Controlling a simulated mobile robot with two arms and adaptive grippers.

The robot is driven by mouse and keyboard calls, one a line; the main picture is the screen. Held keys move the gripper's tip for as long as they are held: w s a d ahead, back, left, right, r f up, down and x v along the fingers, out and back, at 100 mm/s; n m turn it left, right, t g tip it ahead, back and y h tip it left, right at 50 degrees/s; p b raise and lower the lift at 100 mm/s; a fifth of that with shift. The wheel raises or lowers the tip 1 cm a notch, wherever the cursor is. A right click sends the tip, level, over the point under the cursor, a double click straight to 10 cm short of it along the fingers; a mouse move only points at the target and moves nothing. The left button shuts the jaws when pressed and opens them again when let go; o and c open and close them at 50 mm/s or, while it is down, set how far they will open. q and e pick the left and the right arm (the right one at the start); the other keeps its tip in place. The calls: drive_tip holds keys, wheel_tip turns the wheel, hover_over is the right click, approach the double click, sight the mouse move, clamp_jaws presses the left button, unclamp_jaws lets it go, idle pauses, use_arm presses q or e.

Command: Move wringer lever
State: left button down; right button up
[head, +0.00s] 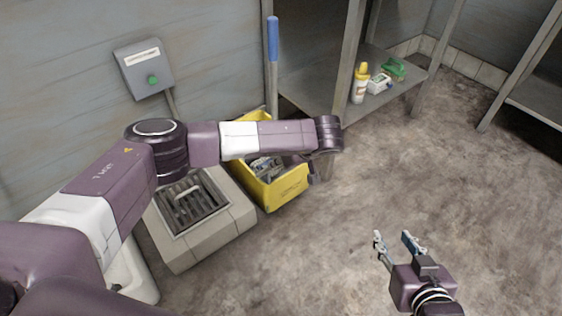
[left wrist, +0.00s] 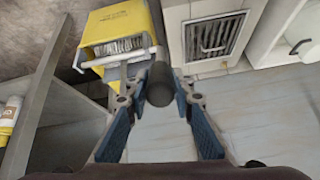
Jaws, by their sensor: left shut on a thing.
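The yellow wringer bucket (head: 285,190) stands on the floor by the wall, partly hidden behind my left arm. In the left wrist view the yellow bucket (left wrist: 120,25) is at the upper left, with a grey metal wringer (left wrist: 122,57) across it. The wringer lever's dark round grip (left wrist: 160,86) lies between the fingers of my left gripper (left wrist: 157,92), which is shut on it. In the head view the left gripper's fingers are hidden by my arm. My right gripper (head: 394,240) is open and empty over bare floor at the lower right.
A pole with a blue top (head: 273,40) rises behind the bucket. A floor basin with a grate (head: 187,205) is left of it. A grey shelf (head: 400,92) holds a yellow-capped bottle (head: 360,84) and green item (head: 394,68). A control box (head: 145,70) hangs on the wall. Floor at right is clear.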

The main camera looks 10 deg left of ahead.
use_arm(q)
drive_tip(key=c, duration=1.7)
unclamp_jaws()
drive_tip(key=shift+o, duration=0.2)
drive_tip(key=shift+d, duration=0.1)
drive_tip(key=v, duration=1.2)
